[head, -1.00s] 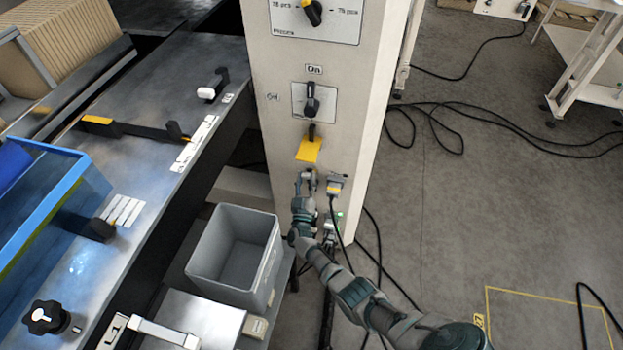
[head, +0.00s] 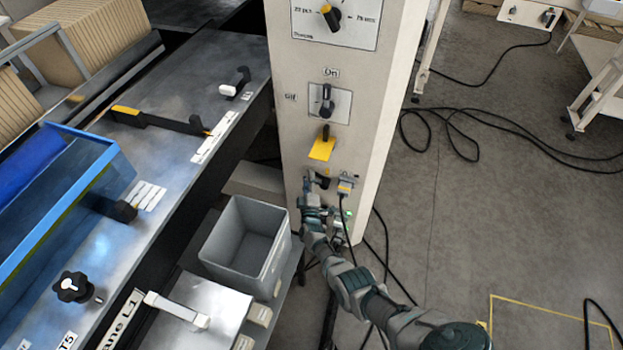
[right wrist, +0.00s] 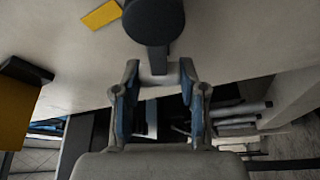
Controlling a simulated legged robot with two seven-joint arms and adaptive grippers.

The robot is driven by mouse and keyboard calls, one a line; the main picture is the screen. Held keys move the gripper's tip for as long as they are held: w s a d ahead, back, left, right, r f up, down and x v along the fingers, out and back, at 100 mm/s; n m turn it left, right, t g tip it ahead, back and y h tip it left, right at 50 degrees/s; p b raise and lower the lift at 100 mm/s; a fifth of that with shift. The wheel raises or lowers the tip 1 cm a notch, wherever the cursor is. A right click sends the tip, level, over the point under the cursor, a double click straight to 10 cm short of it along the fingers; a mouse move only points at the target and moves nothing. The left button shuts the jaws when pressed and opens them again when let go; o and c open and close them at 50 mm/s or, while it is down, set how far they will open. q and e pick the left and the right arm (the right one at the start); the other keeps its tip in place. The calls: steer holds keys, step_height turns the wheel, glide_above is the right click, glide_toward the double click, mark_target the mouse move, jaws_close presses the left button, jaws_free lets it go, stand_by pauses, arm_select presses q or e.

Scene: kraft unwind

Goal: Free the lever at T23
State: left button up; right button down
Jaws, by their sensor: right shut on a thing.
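A dark lever (head: 323,181) sticks out low on the front of the pale cabinet (head: 285,120), below a yellow tag. My right gripper (head: 309,184) is at the lever, its fingers against the lever's left side in the head view. In the right wrist view the lever shows as a black round hub (right wrist: 153,18) with a stem reaching down between my fingertips. My right gripper (right wrist: 160,78) is shut on that stem. No T23 label is readable. My left gripper is not in view.
The yellow tag (head: 322,148) hangs above the lever, under a black switch (head: 327,101). A grey plug with a cable (head: 346,186) sits just right of the gripper. A grey bin (head: 213,252) stands to the left. Open floor lies right, with loose cables.

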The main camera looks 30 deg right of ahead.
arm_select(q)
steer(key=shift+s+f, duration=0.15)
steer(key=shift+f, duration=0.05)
arm_select(e)
steer(key=shift+w+a+f+n, duration=0.15)
steer(key=shift+a+f+n, duration=0.05)
steer(key=shift+a+n, duration=0.2)
steer(key=shift+f, duration=0.1)
steer(key=c, duration=1)
jaws_free()
steer(key=o, duration=0.4)
steer(key=shift+w, duration=0.1)
steer(key=shift+c, duration=0.2)
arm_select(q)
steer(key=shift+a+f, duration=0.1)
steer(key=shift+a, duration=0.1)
